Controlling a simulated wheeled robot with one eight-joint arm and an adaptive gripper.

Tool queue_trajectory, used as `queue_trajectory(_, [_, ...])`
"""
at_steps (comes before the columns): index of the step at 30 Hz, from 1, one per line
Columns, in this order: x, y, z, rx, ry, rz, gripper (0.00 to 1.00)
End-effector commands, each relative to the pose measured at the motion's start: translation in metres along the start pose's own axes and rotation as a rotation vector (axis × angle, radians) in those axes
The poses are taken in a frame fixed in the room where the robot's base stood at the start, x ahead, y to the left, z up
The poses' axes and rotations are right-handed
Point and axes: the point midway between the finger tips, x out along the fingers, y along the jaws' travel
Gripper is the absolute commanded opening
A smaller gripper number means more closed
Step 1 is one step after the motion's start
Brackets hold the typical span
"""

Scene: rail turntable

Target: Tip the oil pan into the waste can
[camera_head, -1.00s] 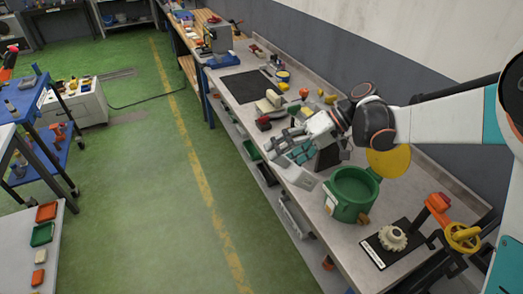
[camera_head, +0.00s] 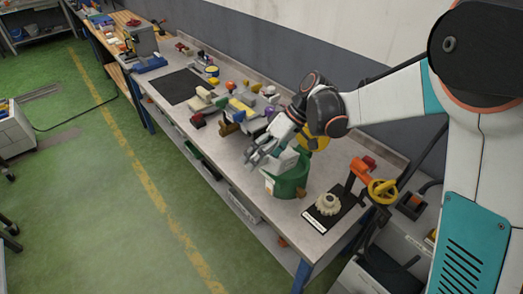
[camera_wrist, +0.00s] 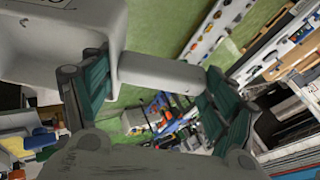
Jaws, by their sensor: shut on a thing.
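The oil pan (camera_head: 284,163) is a pale grey vessel at the mouth of the green waste can (camera_head: 290,184) in the head view. It looks tilted, but how far is unclear. In the wrist view the pan (camera_wrist: 45,45) fills the upper left, its handle (camera_wrist: 160,73) running between the green finger pads. My gripper (camera_head: 262,156) is shut on the handle, above and left of the can; it also shows in the wrist view (camera_wrist: 155,95). The can stands upright on the bench. The pan, my gripper and wrist hide most of its opening. Any oil is hidden.
A white gear on a black plate (camera_head: 328,204) and an orange stand with a yellow handwheel (camera_head: 382,188) stand right of the can on the bench (camera_head: 225,165). Several small coloured items and a black mat (camera_head: 185,86) lie farther left.

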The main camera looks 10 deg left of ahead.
Motion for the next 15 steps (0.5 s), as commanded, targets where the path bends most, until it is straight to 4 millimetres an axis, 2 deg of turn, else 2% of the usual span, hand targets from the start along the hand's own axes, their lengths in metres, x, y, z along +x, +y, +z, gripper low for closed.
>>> queue_trajectory(15, [0.035,-0.001,0.015,-0.1,-0.002,0.236,0.41])
